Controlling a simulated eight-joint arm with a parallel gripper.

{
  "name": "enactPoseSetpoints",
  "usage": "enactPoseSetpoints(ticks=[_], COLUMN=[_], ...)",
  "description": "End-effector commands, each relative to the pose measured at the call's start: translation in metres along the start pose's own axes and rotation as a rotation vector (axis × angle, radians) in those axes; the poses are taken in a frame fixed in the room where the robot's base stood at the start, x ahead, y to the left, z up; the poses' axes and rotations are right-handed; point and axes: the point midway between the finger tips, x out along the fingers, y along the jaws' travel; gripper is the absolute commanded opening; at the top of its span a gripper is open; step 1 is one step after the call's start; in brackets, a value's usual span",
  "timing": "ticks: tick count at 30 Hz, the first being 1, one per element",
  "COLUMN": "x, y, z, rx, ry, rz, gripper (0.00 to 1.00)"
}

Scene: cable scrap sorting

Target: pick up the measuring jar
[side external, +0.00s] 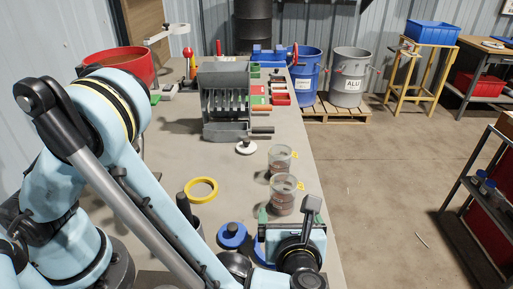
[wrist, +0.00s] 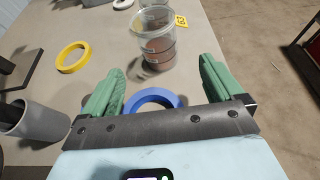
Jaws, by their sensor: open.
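Two clear jars with reddish-brown contents and yellow tags stand upright on the bench in the side view, a near jar (side external: 284,196) and a far jar (side external: 280,160). I cannot tell which is the measuring jar. In the wrist view the near jar (wrist: 155,48) stands ahead of my gripper, roughly centred between the fingers, with the far jar partly hidden behind it. My gripper (wrist: 162,68) has green fingers spread wide and nothing between them. It also shows low in the side view (side external: 290,214), just on the near side of the near jar.
A blue ring (wrist: 152,99) lies below my fingers. A yellow ring (side external: 201,189) lies to the left. A grey cup (wrist: 36,118) stands at the left of the wrist view. A grey slotted machine (side external: 224,100) stands farther back. The bench edge runs close right of the jars.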

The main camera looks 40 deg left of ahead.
Motion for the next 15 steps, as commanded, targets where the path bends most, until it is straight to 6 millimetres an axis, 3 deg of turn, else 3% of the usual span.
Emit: enactPoseSetpoints(ticks=[3,11,15], x=[0.019,0.037,0.058], y=[0.000,0.000,0.002], z=[0.000,-0.001,-0.002], rx=[-0.002,-0.002,-0.003], ry=[0.000,0.001,0.001], rz=[0.003,0.000,0.004], gripper=[0.94,0.94,0.94])
